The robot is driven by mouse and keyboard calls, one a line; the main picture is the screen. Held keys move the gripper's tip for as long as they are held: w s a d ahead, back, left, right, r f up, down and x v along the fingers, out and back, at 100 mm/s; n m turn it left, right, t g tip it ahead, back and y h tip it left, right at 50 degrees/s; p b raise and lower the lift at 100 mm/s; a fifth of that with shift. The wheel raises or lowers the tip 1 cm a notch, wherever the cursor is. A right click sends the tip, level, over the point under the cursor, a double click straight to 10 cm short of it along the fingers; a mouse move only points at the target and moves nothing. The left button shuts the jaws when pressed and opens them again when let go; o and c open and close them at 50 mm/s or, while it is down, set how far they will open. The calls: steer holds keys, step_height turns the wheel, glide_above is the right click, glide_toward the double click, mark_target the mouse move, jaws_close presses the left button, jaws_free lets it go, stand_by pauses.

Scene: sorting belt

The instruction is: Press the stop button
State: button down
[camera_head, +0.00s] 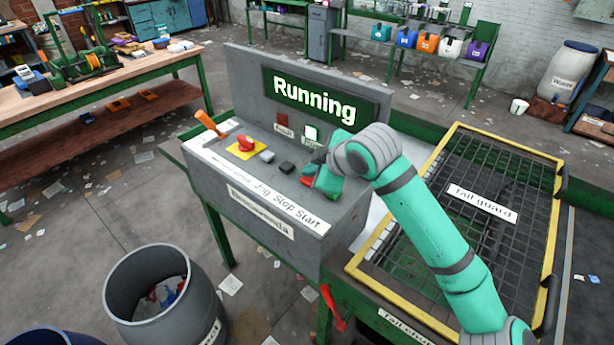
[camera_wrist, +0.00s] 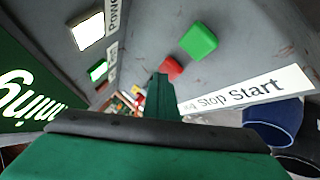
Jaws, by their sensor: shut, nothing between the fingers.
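The red stop button (camera_head: 306,181) sits on the sloped top of the grey console (camera_head: 240,165), above a "Jog Stop Start" label (camera_head: 287,204). It also shows in the wrist view (camera_wrist: 173,67), beside the green start button (camera_wrist: 199,41). My gripper (camera_head: 317,167) is shut and empty, low over the console. In the wrist view its tip (camera_wrist: 161,82) is right beside the red button and covers a little of its edge; I cannot tell whether they touch. The display (camera_head: 315,99) reads "Running".
A red knob on a yellow plate (camera_head: 245,147), a grey button (camera_head: 266,156), a black button (camera_head: 287,167) and an orange-handled lever (camera_head: 207,122) share the console. A yellow-framed tail guard (camera_head: 450,130) lies to the right. A grey bin (camera_head: 165,300) stands at front left.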

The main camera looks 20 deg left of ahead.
mark_target(311, 180)
steer(key=shift+d+f, duration=0.2)
steer(key=shift+d, duration=0.05)
steer(key=shift+s+a+r, duration=0.1)
steer(key=shift+a, duration=0.05)
steer(key=shift+a+r, duration=0.1)
steer(key=shift+r, duration=0.75)
steer(key=shift+w+r, duration=0.2)
steer(key=shift+r, duration=0.7)
steer(key=shift+s+a+r, duration=0.1)
steer(key=shift+a+r, duration=0.05)
steer(key=shift+r, duration=0.55)
steer(key=shift+d+r, duration=0.3)
steer(key=shift+r, duration=0.6)
